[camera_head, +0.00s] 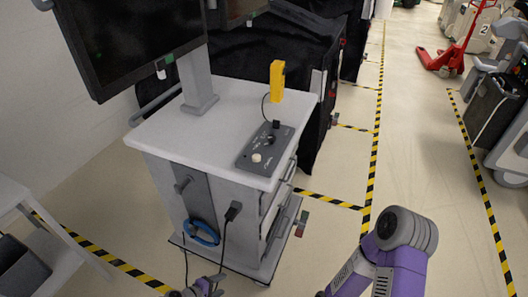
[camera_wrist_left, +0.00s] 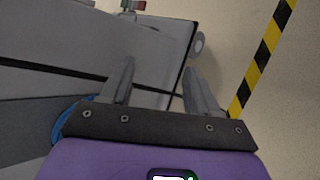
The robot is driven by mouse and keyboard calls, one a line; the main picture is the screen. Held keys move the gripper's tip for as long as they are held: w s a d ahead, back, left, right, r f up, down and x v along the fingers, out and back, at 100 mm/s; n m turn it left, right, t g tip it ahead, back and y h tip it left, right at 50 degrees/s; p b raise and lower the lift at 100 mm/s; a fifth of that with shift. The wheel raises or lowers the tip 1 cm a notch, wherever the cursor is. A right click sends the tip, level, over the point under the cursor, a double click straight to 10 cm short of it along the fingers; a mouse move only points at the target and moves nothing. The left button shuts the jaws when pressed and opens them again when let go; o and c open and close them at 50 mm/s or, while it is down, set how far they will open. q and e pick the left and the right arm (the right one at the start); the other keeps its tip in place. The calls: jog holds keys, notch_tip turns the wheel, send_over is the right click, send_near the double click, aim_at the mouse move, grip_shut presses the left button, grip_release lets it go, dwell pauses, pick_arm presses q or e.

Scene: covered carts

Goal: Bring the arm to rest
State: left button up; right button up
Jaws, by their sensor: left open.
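My left gripper (camera_head: 207,284) shows at the bottom edge of the head view, low in front of the grey cart (camera_head: 210,122). In the left wrist view my left gripper (camera_wrist_left: 158,78) has its two grey fingers spread apart, with nothing between them. The cart's grey side and base lie beyond the fingers there. Part of my other arm, purple and grey, shows at the bottom right of the head view; its gripper is out of frame.
The cart carries a monitor (camera_head: 130,35), a control box (camera_head: 265,147) and a yellow object (camera_head: 277,80). A blue ring (camera_head: 201,236) and cables hang on its front. A white table (camera_head: 12,195) stands left. Striped tape (camera_head: 373,150) borders the open aisle; a red pallet jack (camera_head: 447,57) stands far back.

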pick_arm(q)
jog(key=s+d+r+m+g+y+p, duration=0.1)
jog(key=s+d+r+m+g+p, duration=0.3)
jog(key=s+d+r+m+g, duration=0.5)
jog(key=s+a+r+m+t+y+p, duration=0.1)
jog(key=s+r+t+y, duration=0.1)
jog(key=s+r, duration=0.4)
jog(key=shift+s+a+y, duration=0.2)
jog(key=shift+y, duration=0.1)
dwell(0.6)
